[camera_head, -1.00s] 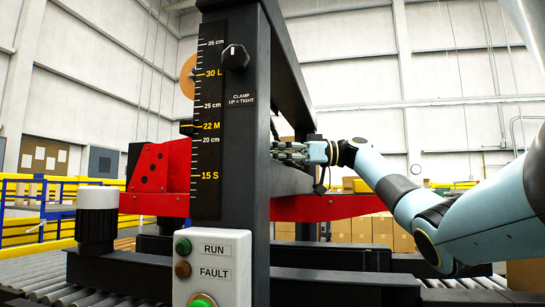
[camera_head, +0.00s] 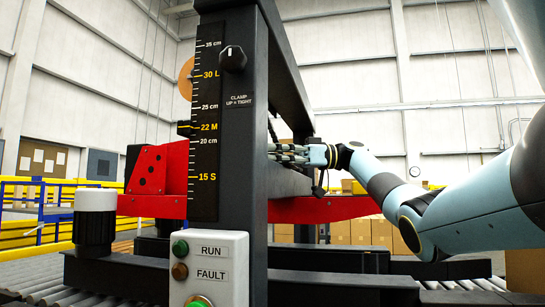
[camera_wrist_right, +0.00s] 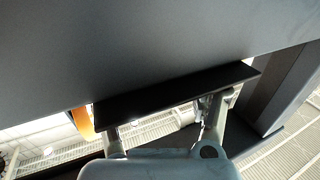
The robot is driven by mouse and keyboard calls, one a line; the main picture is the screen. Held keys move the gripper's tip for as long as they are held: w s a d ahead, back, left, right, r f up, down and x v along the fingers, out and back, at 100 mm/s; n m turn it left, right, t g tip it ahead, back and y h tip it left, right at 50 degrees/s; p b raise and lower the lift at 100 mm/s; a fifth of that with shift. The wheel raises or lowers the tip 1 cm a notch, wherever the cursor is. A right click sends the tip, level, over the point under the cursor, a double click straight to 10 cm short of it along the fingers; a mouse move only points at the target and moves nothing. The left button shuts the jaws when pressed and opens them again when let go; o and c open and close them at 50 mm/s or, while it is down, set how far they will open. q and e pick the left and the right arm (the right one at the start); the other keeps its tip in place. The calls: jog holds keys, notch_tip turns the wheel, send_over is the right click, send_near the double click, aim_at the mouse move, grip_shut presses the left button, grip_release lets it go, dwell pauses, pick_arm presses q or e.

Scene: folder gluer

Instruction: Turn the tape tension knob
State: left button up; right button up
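A black knob (camera_head: 232,59) with a white pointer mark sits high on the black post, above a label reading "CLAMP UP = TIGHT"; its pointer is upright. A larger black knob with a white cap (camera_head: 96,216) stands at lower left. No label in view names either as the tape tension knob. My right gripper (camera_head: 288,152) is beside the post's right side, partly hidden by it, well away from both knobs. In the right wrist view its two fingers (camera_wrist_right: 163,122) stand apart, with their tips hidden at a dark panel edge (camera_wrist_right: 180,96). My left gripper is out of view.
The black post (camera_head: 240,150) carries a height scale (camera_head: 205,120). A box with RUN and FAULT lamps (camera_head: 211,270) is low in front. A red machine part (camera_head: 160,180) lies behind the post. An orange-brown roll (camera_head: 186,77) shows behind it. Rollers (camera_head: 50,275) run at lower left.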

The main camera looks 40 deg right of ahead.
jog(key=v, duration=1.2)
dwell(0.5)
